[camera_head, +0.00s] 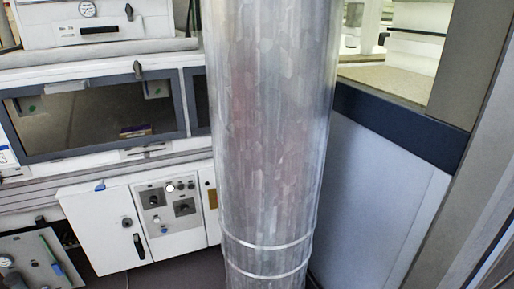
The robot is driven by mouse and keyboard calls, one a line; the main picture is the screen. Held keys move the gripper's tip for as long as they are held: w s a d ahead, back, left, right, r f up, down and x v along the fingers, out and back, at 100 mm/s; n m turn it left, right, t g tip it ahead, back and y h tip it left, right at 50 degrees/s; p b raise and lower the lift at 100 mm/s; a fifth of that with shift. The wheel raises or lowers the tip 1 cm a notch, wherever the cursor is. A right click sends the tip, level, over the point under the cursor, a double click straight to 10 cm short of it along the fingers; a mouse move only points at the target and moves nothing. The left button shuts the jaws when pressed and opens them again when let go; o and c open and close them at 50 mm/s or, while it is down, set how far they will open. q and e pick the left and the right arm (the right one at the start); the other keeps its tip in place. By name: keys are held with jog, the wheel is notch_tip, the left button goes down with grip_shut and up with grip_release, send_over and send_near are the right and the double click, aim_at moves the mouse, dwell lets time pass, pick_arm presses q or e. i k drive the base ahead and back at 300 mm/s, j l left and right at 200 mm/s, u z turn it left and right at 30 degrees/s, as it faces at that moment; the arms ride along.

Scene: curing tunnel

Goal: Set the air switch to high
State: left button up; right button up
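A light control panel (168,222) is on the front of the white cabinet at the lower left. It carries a left dark rotary switch (153,199) and a right dark rotary switch (184,207), with several small round buttons or lamps above them. I cannot read the labels, so I cannot tell which one is the air switch or where either is set. Neither of my grippers is in view.
A large galvanized duct (270,120) stands close in the middle and hides what is behind it. A windowed chamber (95,115) is above the cabinet door (103,230). An open panel with a gauge (35,262) is at lower left. A pale partition (372,190) closes the right.

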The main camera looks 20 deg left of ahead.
aim_at(153, 200)
jog(key=u, duration=1.25)
